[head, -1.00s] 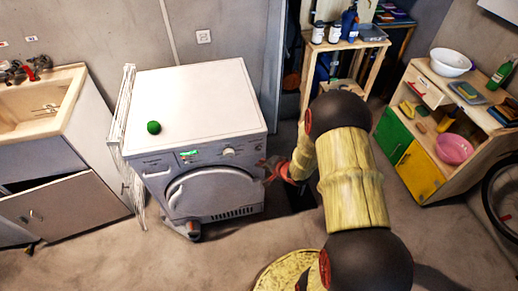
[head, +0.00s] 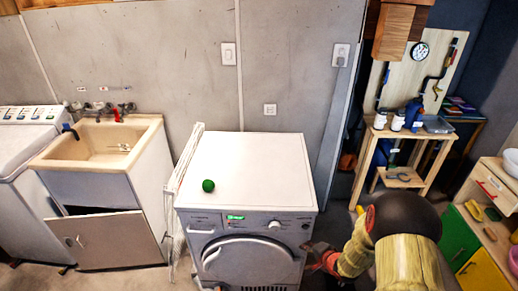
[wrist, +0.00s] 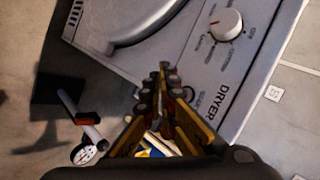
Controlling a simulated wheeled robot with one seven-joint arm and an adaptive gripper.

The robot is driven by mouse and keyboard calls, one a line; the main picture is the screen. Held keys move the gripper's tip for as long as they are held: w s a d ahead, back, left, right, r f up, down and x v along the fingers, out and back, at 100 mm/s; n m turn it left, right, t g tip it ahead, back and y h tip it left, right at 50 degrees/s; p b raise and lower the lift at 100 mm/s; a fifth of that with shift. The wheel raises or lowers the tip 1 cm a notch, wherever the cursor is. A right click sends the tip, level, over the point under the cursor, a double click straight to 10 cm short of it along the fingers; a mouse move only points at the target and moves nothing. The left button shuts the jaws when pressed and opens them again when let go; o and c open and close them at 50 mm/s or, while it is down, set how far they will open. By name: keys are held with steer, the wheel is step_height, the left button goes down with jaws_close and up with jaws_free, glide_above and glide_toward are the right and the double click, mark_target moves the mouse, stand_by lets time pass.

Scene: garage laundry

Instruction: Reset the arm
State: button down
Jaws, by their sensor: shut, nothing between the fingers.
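My gripper (head: 322,262) is low in front of the right side of the white dryer (head: 246,165), beside its front panel, in the head view. In the wrist view the two fingers of my gripper (wrist: 163,75) meet at their tips, with nothing seen between them. The dryer's panel with its dial and the word DRYER (wrist: 212,100) lies just beyond the fingers. Part of my arm shows at the lower right of the head view.
A green ball (head: 208,185) sits on the dryer top. A sink cabinet (head: 105,190) with its door ajar stands to the left. A wooden shelf (head: 432,140) with bottles and a low cabinet (head: 470,265) stand to the right. Bare floor shows in front of the sink.

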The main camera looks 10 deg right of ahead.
steer(key=s+d+f+n+g+h, duration=0.2)
steer(key=s+d+f+n+g, duration=0.25)
steer(key=s, duration=0.45)
steer(key=s+r+n+g+h, duration=0.1)
steer(key=s+r+n+g, duration=0.1)
steer(key=s+r, duration=0.3)
steer(key=s+a+r+n, duration=0.2)
steer(key=s+a+r, duration=0.2)
steer(key=r, duration=0.8)
steer(key=s+a+r+n+t+y, duration=0.1)
steer(key=s+a+r+n, duration=0.2)
steer(key=a+r, duration=0.6)
steer(key=s+a+r+n+t, duration=0.1)
steer(key=s+a+r, duration=0.3)
steer(key=r, duration=1.3)
steer(key=a+n, duration=0.1)
steer(key=a, duration=0.1)
steer(key=shift+s+a+r+n+y, duration=0.25)
steer(key=shift+s+a+n+y, duration=0.1)
steer(key=shift+a+y, duration=0.05)
